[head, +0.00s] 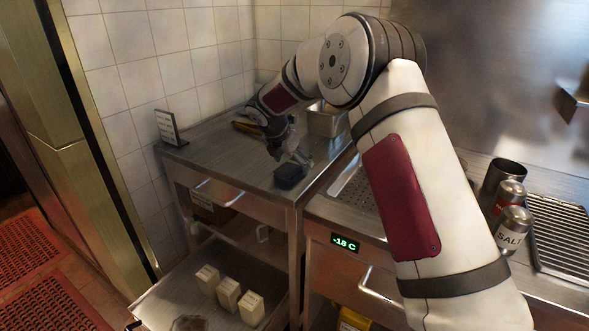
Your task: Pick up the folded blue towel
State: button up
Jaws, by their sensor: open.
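The folded blue towel (290,175) is a small dark blue block near the front right corner of the steel worktop (222,156). My gripper (291,158) is just above and behind the towel in the head view, pointing down toward it. Its fingers are small here and look parted, with nothing visible between them. I cannot tell whether a fingertip touches the towel. My arm comes in from the right and hides part of the counter behind it.
A steel pan (326,122) stands behind my gripper. A small sign (170,127) is at the worktop's left. An open lower drawer holds several pale blocks (228,293). A salt shaker (513,230) and a grill grate (562,235) are at right.

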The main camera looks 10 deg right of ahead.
jog(key=shift+w+d+f, duration=0.2)
jog(key=shift+d+f, duration=0.05)
jog(key=shift+f, duration=0.35)
jog(key=c, duration=1.2)
jog(key=shift+r, duration=0.15)
jog(key=shift+c, duration=0.2)
jog(key=shift+r, duration=0.5)
notch_tip(320, 180, up, 2)
jog(key=shift+r, duration=0.1)
jog(key=s, duration=0.5)
jog(key=s+r, duration=0.1)
jog(key=s, duration=1)
jog(key=shift+r, duration=0.25)
